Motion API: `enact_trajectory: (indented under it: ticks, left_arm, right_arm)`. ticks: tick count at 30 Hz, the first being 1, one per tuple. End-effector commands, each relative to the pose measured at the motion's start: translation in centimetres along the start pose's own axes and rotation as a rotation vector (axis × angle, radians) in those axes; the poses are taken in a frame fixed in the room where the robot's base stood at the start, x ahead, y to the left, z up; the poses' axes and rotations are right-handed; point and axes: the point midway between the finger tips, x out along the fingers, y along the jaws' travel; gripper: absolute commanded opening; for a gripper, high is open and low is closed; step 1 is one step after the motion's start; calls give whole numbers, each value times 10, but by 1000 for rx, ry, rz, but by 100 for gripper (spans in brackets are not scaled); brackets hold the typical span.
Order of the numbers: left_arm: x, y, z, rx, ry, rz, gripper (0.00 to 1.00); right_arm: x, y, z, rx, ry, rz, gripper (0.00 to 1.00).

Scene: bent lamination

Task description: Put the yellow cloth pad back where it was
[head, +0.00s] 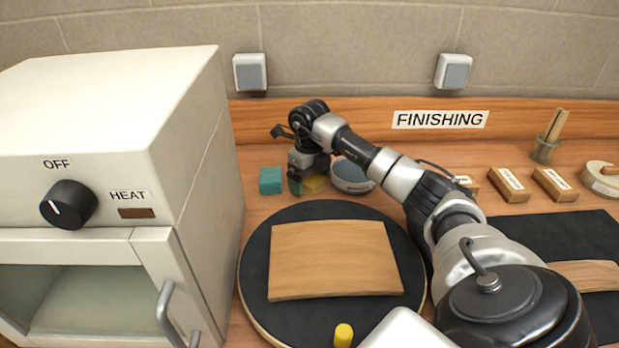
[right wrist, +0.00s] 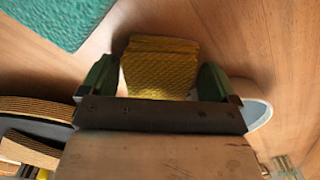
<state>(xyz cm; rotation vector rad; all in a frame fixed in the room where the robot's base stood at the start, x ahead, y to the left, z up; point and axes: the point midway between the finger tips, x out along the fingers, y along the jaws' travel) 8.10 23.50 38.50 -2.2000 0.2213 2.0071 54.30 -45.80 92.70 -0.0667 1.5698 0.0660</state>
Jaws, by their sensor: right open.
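The yellow cloth pad (head: 315,184) rests on the wooden bench at the back, between a teal block and a bowl, partly hidden by my right gripper (head: 304,182). In the right wrist view the pad (right wrist: 160,66) looks like a stack of textured yellow layers. It lies between the two green fingertips of my right gripper (right wrist: 157,80), which are open, one on each side of it. Only narrow gaps show between pad and fingers. My left gripper is not in view.
The teal block (head: 270,181) stands just left of the pad and the grey bowl (head: 352,178) just right. A round black turntable (head: 258,262) bearing a bent wooden sheet (head: 335,260) is in front. A white heating oven (head: 110,130) stands left. Labelled wooden blocks (head: 509,184) are at right.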

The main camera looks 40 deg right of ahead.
Motion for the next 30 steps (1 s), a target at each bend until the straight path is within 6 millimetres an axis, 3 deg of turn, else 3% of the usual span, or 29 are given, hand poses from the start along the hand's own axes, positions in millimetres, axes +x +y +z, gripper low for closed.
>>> enact_trajectory:
  ticks: [5,18,23,30]
  left_arm:
    - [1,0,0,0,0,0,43]
    - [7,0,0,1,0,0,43]
    - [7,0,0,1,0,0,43]
    - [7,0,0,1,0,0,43]
  right_arm:
    - [-18,0,1,0,-4,-1,91]
    - [-106,0,1,0,-4,-1,91]
    - [-120,0,0,0,-2,0,91]
    - [-122,0,0,0,1,0,91]
